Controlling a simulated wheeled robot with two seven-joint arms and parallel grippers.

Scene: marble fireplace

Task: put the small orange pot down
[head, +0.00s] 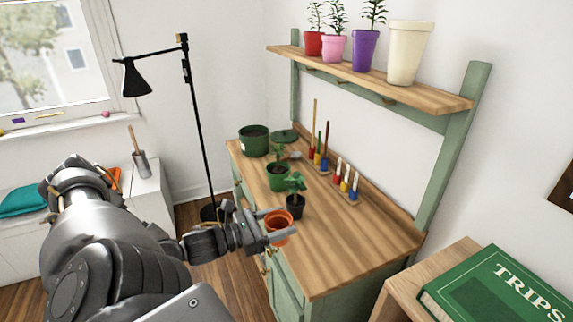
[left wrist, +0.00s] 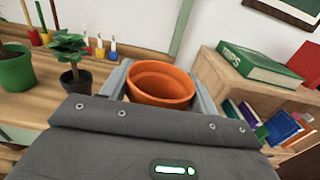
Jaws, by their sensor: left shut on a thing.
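The small orange pot (head: 281,228) is in my left gripper (head: 272,224) in the head view, at the front edge of the wooden bench top (head: 345,240). In the left wrist view the orange pot (left wrist: 160,83) is upright and looks empty, with a finger on each side of it. My left gripper (left wrist: 160,85) is shut on it. I cannot tell whether the pot's base touches the bench top. My right gripper is in neither view.
A small black pot (head: 295,206) with a plant stands just behind the orange pot. A green pot (head: 277,178) with a plant and several tools stand further back. The right part of the bench top is clear. A low bookcase with a green book (head: 495,285) stands at the right.

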